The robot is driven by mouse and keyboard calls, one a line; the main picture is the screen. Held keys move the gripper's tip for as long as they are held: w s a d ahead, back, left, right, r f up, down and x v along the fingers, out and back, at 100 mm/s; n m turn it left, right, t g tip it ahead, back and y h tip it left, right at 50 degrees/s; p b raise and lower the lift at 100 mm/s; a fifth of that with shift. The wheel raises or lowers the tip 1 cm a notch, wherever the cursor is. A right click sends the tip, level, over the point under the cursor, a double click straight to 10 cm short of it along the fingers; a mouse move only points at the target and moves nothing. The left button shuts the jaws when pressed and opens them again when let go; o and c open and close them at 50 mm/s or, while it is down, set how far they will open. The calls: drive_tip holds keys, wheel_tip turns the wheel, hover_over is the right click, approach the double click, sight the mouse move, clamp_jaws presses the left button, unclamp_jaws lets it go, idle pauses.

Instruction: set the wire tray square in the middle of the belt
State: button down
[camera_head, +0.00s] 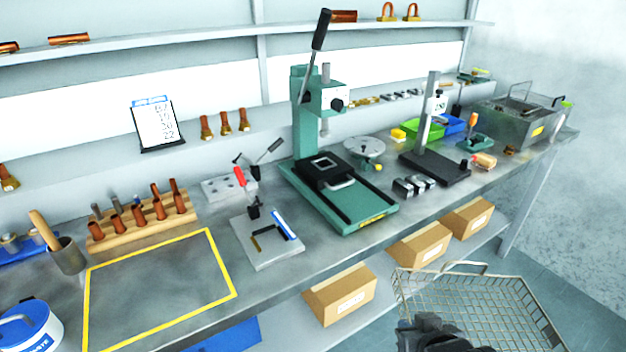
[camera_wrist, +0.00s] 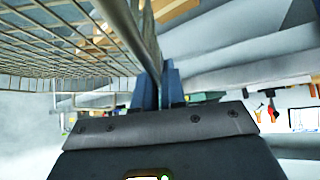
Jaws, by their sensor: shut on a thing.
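The wire tray (camera_head: 480,300) is a rectangular silver mesh basket with a raised loop handle at its far side. In the head view it is at the lower right, in front of the bench and partly cut off by the bottom edge. My gripper, dark in the head view (camera_head: 432,335), is at the tray's near left side. In the wrist view my gripper's blue fingers (camera_wrist: 158,82) are shut on the tray's wire rim, and the tray's mesh (camera_wrist: 60,45) fills the upper left. I cannot make out a belt in either view.
A metal workbench (camera_head: 330,262) runs across the view, with a yellow-outlined bare area (camera_head: 160,290) at its left. A green press (camera_head: 345,205), a toggle clamp fixture (camera_head: 268,238) and a metal tank (camera_head: 515,125) stand on it. Cardboard boxes (camera_head: 340,295) sit on the shelf below.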

drive_tip(key=shift+m, duration=0.3)
drive_tip(key=w+d, duration=0.1)
drive_tip(key=d+f, duration=0.1)
drive_tip(key=w+d, duration=0.1)
drive_tip(key=d, duration=0.1)
drive_tip(key=shift+w+f, duration=0.35)
drive_tip(key=shift+f, duration=0.05)
drive_tip(key=shift+a, duration=0.15)
